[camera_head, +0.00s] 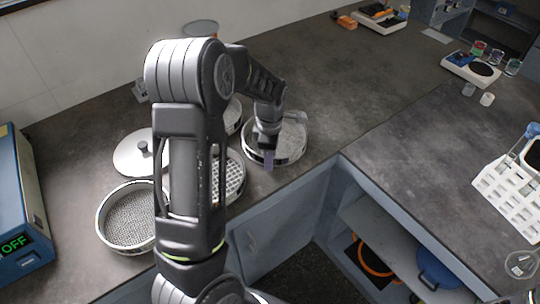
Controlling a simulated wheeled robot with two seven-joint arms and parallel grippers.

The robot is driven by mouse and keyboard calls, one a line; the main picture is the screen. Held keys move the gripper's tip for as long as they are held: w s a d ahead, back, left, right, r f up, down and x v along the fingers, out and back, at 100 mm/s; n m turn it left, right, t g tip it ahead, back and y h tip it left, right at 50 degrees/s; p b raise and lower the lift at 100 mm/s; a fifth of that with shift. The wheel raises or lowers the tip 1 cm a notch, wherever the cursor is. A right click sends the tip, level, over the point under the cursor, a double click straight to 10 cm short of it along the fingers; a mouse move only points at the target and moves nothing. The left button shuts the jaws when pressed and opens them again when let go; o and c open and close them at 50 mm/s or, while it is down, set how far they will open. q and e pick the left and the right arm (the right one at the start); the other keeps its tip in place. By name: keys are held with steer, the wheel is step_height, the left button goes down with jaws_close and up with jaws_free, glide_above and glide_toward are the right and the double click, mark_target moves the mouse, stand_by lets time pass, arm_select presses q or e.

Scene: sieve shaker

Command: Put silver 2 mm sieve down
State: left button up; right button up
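A round silver sieve (291,150) with a pale, fine-looking mesh is at the counter's front edge, right of my arm. My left gripper (268,158) points down at its near-left rim, with the fingertips overlapping the rim. Whether the fingers are closed on the rim is too small to tell. The sieve looks level and on or just above the counter; no gap shows clearly. Its size label cannot be read. My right gripper is not in view.
Left of it are a coarse-holed sieve (235,179) partly behind my arm, a fine-mesh sieve (127,218), a knobbed lid (132,157) and another sieve (233,116). A blue device (22,215) reads OFF. A white rack (510,195) stands right.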

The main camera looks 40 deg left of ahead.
arm_select(q)
steer(key=shift+r, duration=0.4)
step_height(320, 180, up, 12)
steer(key=b, duration=0.1)
steer(key=shift+f, duration=0.25)
steer(key=shift+o, duration=0.2)
